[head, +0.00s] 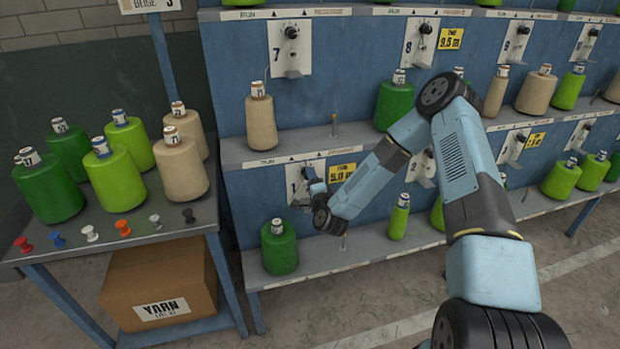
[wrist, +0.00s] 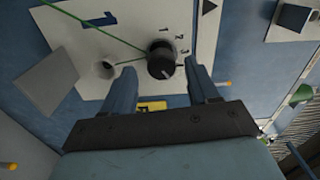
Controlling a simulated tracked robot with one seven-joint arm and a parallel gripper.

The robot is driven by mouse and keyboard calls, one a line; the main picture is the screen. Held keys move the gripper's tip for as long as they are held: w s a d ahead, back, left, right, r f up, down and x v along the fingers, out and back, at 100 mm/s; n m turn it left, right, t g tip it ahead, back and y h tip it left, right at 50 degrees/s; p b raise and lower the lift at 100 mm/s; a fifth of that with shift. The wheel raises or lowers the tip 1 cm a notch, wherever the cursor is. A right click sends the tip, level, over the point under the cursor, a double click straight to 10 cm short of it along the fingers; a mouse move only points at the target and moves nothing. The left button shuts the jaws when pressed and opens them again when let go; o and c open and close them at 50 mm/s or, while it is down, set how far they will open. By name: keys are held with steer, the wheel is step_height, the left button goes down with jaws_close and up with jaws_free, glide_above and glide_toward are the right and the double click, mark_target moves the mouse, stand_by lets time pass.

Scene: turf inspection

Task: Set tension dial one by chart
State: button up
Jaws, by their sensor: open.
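Panel one (head: 296,190) is a white plate marked 1 on the blue rack's lower row, partly covered by my gripper in the head view. In the wrist view its black tension dial (wrist: 160,58) sits between the two finger tips, with small numbers printed beside it. A light mark shows on the dial's face, but its exact setting is hard to read. My gripper (wrist: 160,70) is open, one finger on each side of the dial; contact cannot be told. It also shows in the head view (head: 317,188). A yellow 5.0 tag (head: 342,172) hangs right of the panel.
A green cone (head: 279,250) stands on the shelf below panel one. Panel seven (head: 290,48) is above. A green thread (wrist: 100,25) crosses the plate in the wrist view. A table (head: 150,243) with several cones and coloured pegs stands left, a yarn box (head: 160,275) beneath it.

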steer(key=v, duration=1)
steer(key=shift+s, duration=0.35)
steer(key=shift+d, duration=0.15)
